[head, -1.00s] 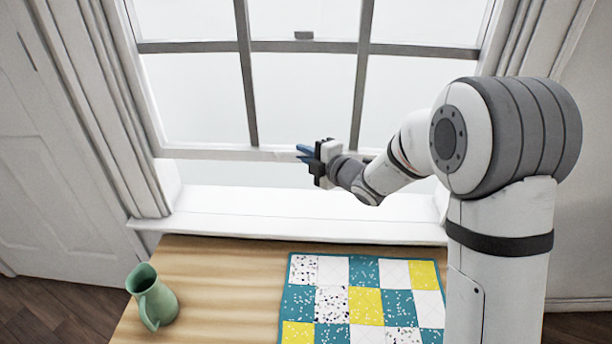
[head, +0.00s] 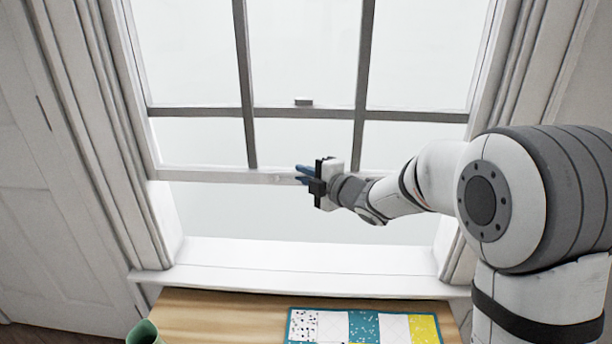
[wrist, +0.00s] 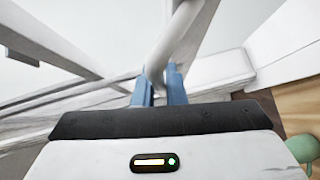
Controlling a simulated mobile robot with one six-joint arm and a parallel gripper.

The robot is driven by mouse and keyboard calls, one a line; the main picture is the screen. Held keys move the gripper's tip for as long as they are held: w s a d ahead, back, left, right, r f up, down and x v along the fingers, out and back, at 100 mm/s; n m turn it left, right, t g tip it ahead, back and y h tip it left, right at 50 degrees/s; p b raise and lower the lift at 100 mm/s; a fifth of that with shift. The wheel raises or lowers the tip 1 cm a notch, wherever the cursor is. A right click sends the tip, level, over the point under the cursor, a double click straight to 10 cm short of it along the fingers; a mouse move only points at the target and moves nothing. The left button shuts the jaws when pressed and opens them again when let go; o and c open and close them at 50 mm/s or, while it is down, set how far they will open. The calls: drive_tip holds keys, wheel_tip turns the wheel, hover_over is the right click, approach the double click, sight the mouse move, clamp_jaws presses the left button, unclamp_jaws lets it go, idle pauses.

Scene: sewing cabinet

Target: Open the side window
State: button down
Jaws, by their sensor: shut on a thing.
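The side window (head: 200,140) is a white-framed sash with grey bars in the head view. Its lower sash is raised, leaving a gap between the white bottom rail (head: 220,177) and the sill (head: 300,253). My gripper (head: 304,174) is at the middle of that rail, with its blue fingers pointing left. In the wrist view, the blue fingers (wrist: 160,90) are closed around a white bar (wrist: 170,45) of the sash. I cannot tell whether that bar is the rail itself or a handle on it.
A wooden table (head: 220,312) stands below the sill with a patchwork quilt (head: 365,327) on it. A green jug (head: 145,332) is at its left, partly cut off; it also shows in the wrist view (wrist: 304,148). White trim flanks the window.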

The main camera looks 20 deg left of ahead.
drive_tip(key=c, duration=1.5)
unclamp_jaws()
drive_tip(key=v, duration=0.7)
drive_tip(key=shift+s+d+p, duration=0.15)
drive_tip(key=shift+d+p, duration=0.15)
drive_tip(key=shift+d, duration=0.05)
